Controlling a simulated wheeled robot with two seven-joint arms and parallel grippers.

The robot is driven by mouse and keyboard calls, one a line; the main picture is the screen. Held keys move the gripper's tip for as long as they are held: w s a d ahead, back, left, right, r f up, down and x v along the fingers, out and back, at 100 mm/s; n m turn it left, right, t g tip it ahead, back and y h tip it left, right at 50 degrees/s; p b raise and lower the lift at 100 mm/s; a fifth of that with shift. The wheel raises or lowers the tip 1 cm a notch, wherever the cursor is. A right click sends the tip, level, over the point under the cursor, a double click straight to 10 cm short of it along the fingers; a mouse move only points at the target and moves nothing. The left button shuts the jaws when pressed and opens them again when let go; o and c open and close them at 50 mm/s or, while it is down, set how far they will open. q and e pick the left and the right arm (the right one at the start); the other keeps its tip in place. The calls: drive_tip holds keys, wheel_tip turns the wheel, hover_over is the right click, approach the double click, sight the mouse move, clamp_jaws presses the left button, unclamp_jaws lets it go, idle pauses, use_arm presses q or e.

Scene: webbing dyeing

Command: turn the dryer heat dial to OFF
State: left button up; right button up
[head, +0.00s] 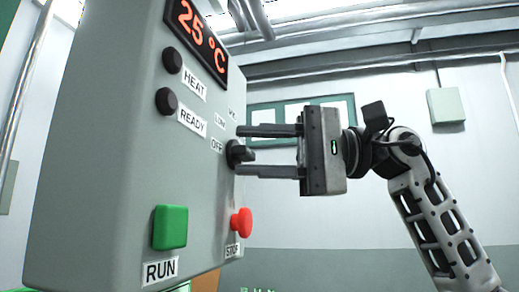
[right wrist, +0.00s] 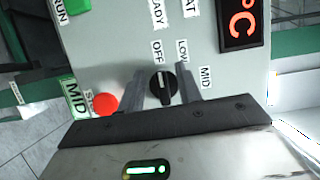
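The black heat dial (head: 238,153) is on the grey panel, beside the OFF label (head: 216,146). It also shows in the right wrist view (right wrist: 162,89), where the OFF label (right wrist: 157,52), LOW label (right wrist: 182,51) and MID label (right wrist: 205,77) sit around it. Its raised grip runs roughly up and down there, its upper end near OFF; the exact setting is hard to read. My right gripper (head: 239,150) is open, one finger on each side of the dial. In the right wrist view (right wrist: 160,80) gaps show between fingers and dial. My left gripper is not in view.
A red STOP button (head: 241,223) is just below the lower finger. A green RUN button (head: 170,227) is lower left. Two dark lamps, HEAT (head: 172,60) and READY (head: 166,101), sit under the display (head: 196,38) reading 25 °C.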

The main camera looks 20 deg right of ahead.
drive_tip(key=shift+s+d, duration=0.1)
drive_tip(key=shift+d, duration=0.4)
use_arm(q)
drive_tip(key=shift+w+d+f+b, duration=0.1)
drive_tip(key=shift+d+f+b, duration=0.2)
drive_tip(key=shift+b, duration=0.7)
use_arm(e)
drive_tip(key=v, duration=1.5)
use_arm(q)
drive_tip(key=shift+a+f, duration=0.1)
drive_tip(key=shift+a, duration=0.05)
